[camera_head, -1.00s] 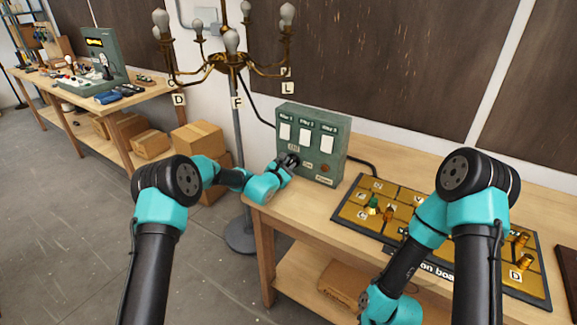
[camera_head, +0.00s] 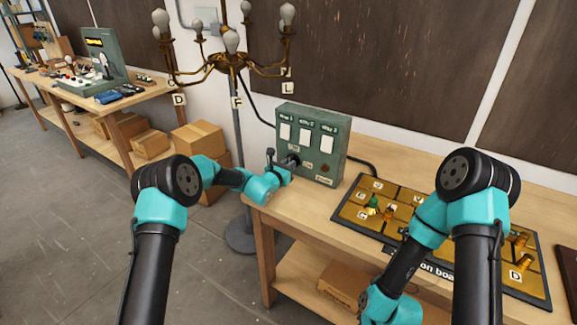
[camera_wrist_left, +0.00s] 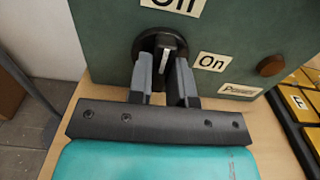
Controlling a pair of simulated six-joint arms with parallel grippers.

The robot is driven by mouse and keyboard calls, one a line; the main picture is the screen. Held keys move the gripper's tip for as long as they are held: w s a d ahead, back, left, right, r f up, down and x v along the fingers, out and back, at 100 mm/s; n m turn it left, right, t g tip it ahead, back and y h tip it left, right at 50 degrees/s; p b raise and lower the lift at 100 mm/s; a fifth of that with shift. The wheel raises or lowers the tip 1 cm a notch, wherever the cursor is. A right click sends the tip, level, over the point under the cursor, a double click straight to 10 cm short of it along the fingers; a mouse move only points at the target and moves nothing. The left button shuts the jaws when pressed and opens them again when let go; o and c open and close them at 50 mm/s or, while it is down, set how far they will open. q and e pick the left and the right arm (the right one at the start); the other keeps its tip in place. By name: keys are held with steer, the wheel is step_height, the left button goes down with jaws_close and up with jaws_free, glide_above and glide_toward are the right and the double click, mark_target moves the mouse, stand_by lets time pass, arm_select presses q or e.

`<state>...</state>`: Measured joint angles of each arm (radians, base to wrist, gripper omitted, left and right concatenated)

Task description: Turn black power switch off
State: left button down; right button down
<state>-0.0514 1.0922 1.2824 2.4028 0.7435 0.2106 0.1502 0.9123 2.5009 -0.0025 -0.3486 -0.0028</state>
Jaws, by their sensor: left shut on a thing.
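The black power switch (camera_wrist_left: 160,44) is a round knob on the front of the green control box (camera_head: 302,118). In the left wrist view its pale pointer mark stands nearly upright, towards the "Off" label (camera_wrist_left: 176,5) above. The "On" label (camera_wrist_left: 212,62) is to the right. My left gripper (camera_wrist_left: 163,72) is shut on the knob, one grey finger on each side; in the head view it shows small at the box front (camera_head: 284,160). The round indicator (camera_wrist_left: 270,66) looks dark brown. My right arm (camera_head: 425,220) shows, but its gripper is out of view.
A board with yellow compartments and small parts (camera_head: 350,210) lies right of the box on the wooden bench (camera_head: 300,210). A brass chandelier (camera_head: 228,62) on a stand is to the left. Cardboard boxes (camera_head: 196,138) stand behind.

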arm_select(q)
steer(key=c, duration=1)
jaws_free()
steer(key=shift+c, duration=0.2)
steer(key=shift+s+a, duration=0.1)
steer(key=shift+s, duration=0.05)
steer(key=v, duration=1.7)
steer(key=shift+s, duration=0.1)
